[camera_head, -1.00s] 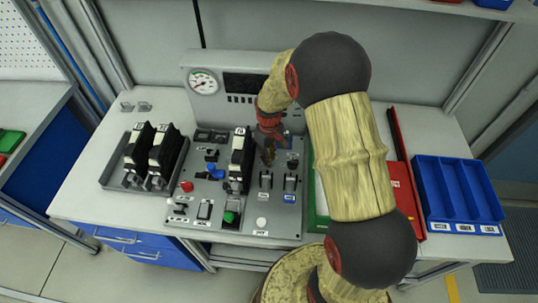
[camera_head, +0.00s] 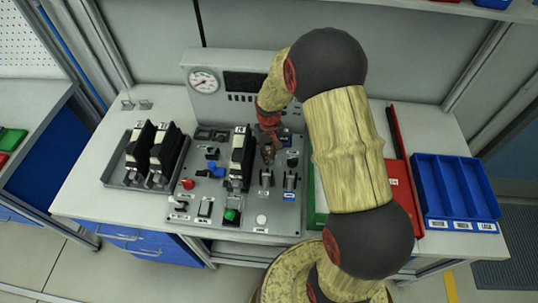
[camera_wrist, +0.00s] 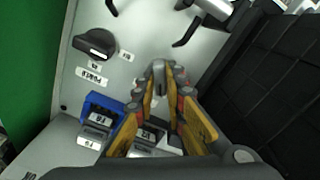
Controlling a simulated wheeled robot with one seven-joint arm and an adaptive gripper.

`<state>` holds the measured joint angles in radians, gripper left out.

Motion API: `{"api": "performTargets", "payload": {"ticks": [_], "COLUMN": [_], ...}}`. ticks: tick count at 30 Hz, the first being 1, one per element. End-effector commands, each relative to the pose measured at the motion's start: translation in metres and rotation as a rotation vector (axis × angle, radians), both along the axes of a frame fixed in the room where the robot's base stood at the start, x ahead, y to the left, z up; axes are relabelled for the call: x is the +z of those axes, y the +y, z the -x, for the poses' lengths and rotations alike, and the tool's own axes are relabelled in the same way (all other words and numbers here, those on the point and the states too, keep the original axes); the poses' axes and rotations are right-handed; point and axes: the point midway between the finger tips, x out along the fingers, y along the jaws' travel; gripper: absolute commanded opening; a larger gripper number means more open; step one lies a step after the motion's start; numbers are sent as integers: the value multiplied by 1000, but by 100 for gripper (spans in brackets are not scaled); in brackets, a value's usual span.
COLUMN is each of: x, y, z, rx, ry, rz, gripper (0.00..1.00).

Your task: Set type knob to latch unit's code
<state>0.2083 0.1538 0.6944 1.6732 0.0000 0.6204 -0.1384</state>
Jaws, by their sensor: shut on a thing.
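My gripper (camera_head: 268,153) reaches down to the right part of the grey control panel (camera_head: 262,222). In the wrist view its yellow fingers (camera_wrist: 162,72) are closed around a small grey piece, which I take to be the type knob; the fingers hide most of it and its pointer setting cannot be read. A tall black-and-white unit (camera_head: 241,160), possibly the latch unit, stands upright on the panel just left of the gripper. A large black ribbed body (camera_wrist: 275,85) fills the right of the wrist view. Its code is not legible.
Two similar units (camera_head: 152,155) stand in a tray at the left. A black knob (camera_wrist: 95,43) sits near a POWER label. Switches (camera_wrist: 98,120) stand close by. A gauge (camera_head: 203,81) is behind the panel; a blue divided bin (camera_head: 456,193) is at the right.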

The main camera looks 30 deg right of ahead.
Motion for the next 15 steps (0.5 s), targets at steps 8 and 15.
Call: {"api": "performTargets", "payload": {"ticks": [8, 15], "x": [0, 0], "y": [0, 0], "z": [-1, 0], "rx": [1, 1], "ry": [-1, -1], "rz": [0, 0], "gripper": [22, 30]}}
